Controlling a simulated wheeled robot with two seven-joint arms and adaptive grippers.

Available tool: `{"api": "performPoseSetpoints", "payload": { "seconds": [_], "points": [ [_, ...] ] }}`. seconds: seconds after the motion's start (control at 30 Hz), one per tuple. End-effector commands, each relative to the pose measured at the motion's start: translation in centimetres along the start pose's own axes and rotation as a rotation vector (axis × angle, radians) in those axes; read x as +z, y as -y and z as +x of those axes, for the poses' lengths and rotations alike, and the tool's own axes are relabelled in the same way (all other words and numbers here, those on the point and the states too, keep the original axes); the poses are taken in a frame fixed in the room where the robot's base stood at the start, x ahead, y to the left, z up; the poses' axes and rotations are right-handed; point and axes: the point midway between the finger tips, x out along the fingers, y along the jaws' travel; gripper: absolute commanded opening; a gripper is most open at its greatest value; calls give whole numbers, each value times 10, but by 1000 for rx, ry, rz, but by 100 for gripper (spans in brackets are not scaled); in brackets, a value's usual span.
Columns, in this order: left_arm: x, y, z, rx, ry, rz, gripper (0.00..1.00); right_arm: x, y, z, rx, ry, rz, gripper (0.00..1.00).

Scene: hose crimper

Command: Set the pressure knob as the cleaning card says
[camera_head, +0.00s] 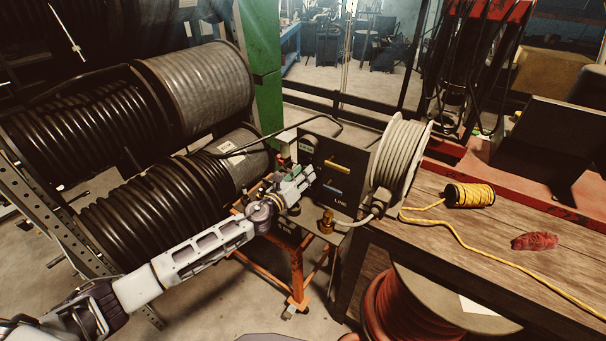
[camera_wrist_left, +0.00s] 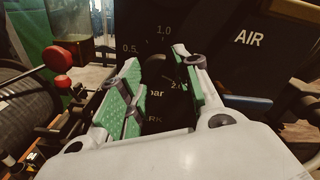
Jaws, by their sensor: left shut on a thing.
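The dark control panel (camera_head: 350,165) stands at the left end of the bench, with a yellow and a blue bar and the word LINE on its face. My left gripper (camera_head: 309,173) reaches its left side. In the left wrist view, the green-padded fingers of this gripper (camera_wrist_left: 156,62) are closed around the dark round pressure knob (camera_wrist_left: 155,68). Scale marks 0.5, 1.0 and 2.0 and part of the word bar show around the knob; its pointer is too dark to read. I cannot make out a cleaning card. My right gripper is not in view.
A grey hose reel (camera_head: 401,155) is right of the panel. A yellow cord spool (camera_head: 469,195) and a red rag (camera_head: 534,241) lie on the wooden bench (camera_head: 500,230). Big black hose drums (camera_head: 90,125) fill the left. A red knob (camera_wrist_left: 62,82) sits left of the fingers.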

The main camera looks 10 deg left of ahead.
Motion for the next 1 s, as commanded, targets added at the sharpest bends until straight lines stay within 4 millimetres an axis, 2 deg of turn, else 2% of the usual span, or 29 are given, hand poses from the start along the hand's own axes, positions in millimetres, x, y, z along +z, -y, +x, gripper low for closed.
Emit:
{"api": "performPoseSetpoints", "payload": {
  "seconds": [0.2, 0.5, 1.0],
  "points": [
    [0, -1, 0, 0, -4, 194, 9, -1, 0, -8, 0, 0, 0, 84],
    [0, -1, 0, 0, -3, 376, 9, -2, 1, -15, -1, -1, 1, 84],
    [-2, -2, 0, 0, -3, 437, 9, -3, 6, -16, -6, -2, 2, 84]
  ]
}}
